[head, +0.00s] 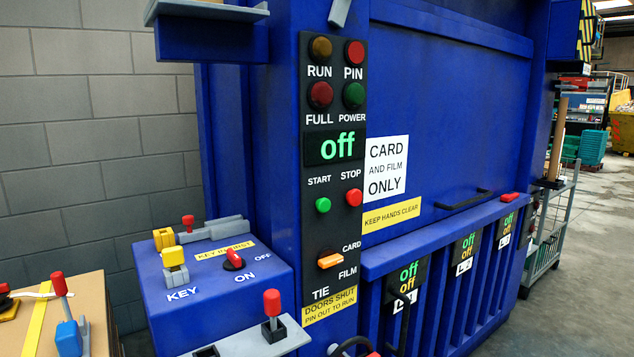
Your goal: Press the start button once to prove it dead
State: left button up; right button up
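The green start button (323,205) sits on the black control panel (318,233) of a blue machine, under the word START, with nothing touching it. The red stop button (354,197) is to its right. The display (337,148) above reads "off" in green. The RUN lamp (320,48) looks dull amber, the PIN lamp (354,53) red, the FULL lamp (320,95) dark red and the POWER lamp (353,95) dark green. A red rotary switch (233,259) sits on the blue box at left, near ON and OFF labels. Neither of my grippers shows.
An orange CARD/FILM selector (330,261) is lower on the panel. A yellow key block (174,256) stands on the blue box (203,305). Red-knobbed levers (272,302) project at the bottom. Floor at right is partly clear beside a grey rack.

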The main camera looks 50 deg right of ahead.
aim_at(323, 205)
jog(key=z, duration=1.6)
